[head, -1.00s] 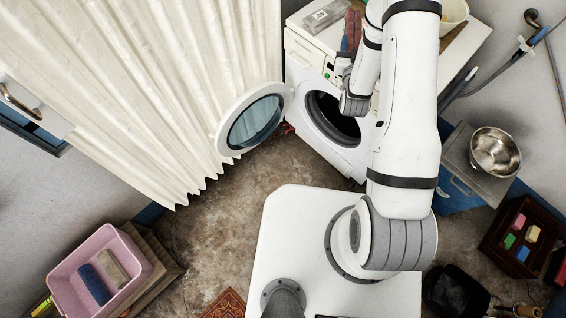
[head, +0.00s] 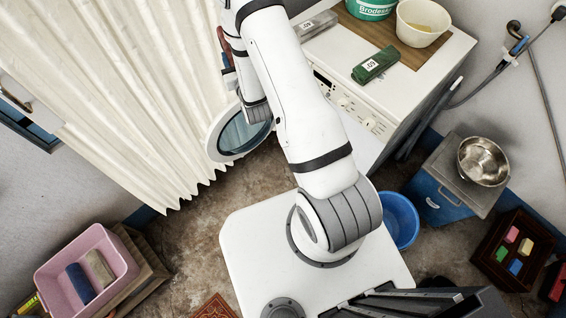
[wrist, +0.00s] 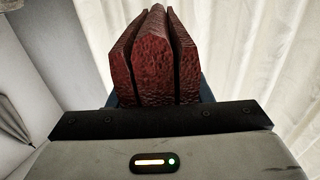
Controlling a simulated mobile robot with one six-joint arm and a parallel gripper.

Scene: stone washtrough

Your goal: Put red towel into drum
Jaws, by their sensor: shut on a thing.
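My gripper (wrist: 160,120) is shut on the red towel (wrist: 152,60), a dark red folded bundle that stands up from the jaws in the wrist view. In the head view the red towel (head: 224,42) is a narrow strip left of my arm, in front of the curtain and left of the washing machine (head: 400,95). The machine's round door (head: 222,150) stands open below my wrist, partly covered by it. The drum opening is hidden behind my arm.
A green folded cloth (head: 376,65), a grey one (head: 317,25), a white bowl (head: 423,22) and a green tub (head: 370,6) stand on the machine. A cream curtain (head: 110,90) hangs at left. A blue bucket (head: 401,220) stands right of my base.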

